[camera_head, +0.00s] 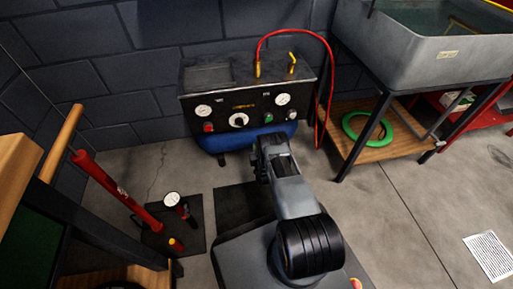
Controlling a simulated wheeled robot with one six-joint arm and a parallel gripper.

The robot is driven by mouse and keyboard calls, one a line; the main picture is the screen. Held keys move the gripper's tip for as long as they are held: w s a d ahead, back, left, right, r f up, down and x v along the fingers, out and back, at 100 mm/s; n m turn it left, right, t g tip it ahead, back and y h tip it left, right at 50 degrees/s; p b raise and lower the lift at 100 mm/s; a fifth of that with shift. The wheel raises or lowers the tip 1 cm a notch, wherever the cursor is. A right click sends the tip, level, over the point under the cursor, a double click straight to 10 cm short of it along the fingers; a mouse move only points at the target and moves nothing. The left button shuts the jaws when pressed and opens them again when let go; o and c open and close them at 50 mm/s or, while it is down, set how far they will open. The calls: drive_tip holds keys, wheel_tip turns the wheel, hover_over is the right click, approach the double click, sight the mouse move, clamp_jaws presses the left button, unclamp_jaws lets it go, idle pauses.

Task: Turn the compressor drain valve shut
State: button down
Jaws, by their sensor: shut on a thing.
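The compressor (225,106) stands against the back wall, with a black control panel on top and a blue tank (215,140) below. My arm reaches forward to the tank's lower front, right of its middle. My gripper (264,140) is there, seen from behind, and its fingertips are hidden by its own body. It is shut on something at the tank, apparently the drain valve. The valve and its handle are hidden behind my gripper, so I cannot tell how far it is turned.
A red hose (329,75) arches from the compressor top, beside a yellow lever (293,58). On the right, a grey wash basin (425,50) stands above a wooden shelf with a green ring (365,139). A red floor pump (115,189) stands left.

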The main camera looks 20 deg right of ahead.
drive_tip(key=shift+m, duration=0.3)
drive_tip(key=shift+s+d+f+m, duration=0.1)
drive_tip(key=shift+d+f+m, duration=0.3)
drive_tip(key=shift+m, duration=2.35)
drive_tip(key=shift+s+d+f+m, duration=0.1)
drive_tip(key=shift+d+f+m, duration=0.3)
drive_tip(key=shift+m, duration=2.4)
drive_tip(key=shift+d+f+m, duration=0.35)
drive_tip(key=shift+f+m, duration=0.1)
drive_tip(key=shift+m, duration=2.3)
drive_tip(key=shift+w, duration=0.1)
drive_tip(key=c, duration=1.4)
unclamp_jaws()
drive_tip(key=shift+o, duration=1.1)
drive_tip(key=shift+d, duration=0.15)
